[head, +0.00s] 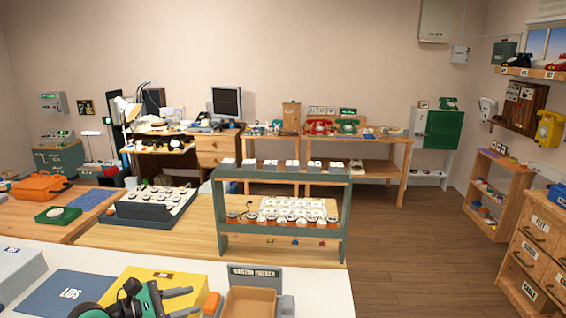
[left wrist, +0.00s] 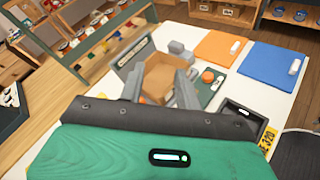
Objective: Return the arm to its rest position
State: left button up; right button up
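The green and black arm casing fills the lower part of the wrist view. My right gripper is not in view.
The white table (head: 322,285) also holds a dark sign (head: 254,272) behind the tray and a blue mat (head: 63,293) at left. A wooden bench (head: 190,238) with a grey-green rack (head: 283,175) stands behind it. Open floor (head: 410,235) lies to the right.

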pick_arm(q)
jog(key=s+r+n+t+y, duration=0.25)
jog(key=n+t, duration=0.25)
jog(key=n, duration=0.6)
jog(key=s+r+n+t+y, duration=0.1)
jog(key=s+r+n+t, duration=0.15)
jog(key=n+t, duration=0.55)
jog(key=s+a+f+n+g+y, duration=0.3)
jog(key=f+n+g+y, duration=0.15)
jog(key=n, duration=0.55)
jog(key=s+a+f+n+g+y, duration=0.25)
jog(key=f+n+y, duration=0.35)
jog(key=n, duration=0.5)
jog(key=s+d+f+n+g+h, duration=0.2)
jog(key=s+d+f+n+g, duration=0.15)
jog(key=s+f+g, duration=0.5)
jog(key=s+d+f+n+g+h, duration=0.1)
jog(key=s+d+f+n+g, duration=0.3)
jog(key=s, duration=0.7)
notch_tip(320, 180, down, 32)
jog(key=s+a+n, duration=0.1)
jog(key=a, duration=0.1)
jog(key=s+a+f+g, duration=0.2)
jog(key=s+a+f, duration=0.1)
jog(key=s+f, duration=1.6)
jog(key=shift+s+a+f, duration=0.2)
jog(key=shift+s+f, duration=0.15)
jog(key=shift+f, duration=0.1)
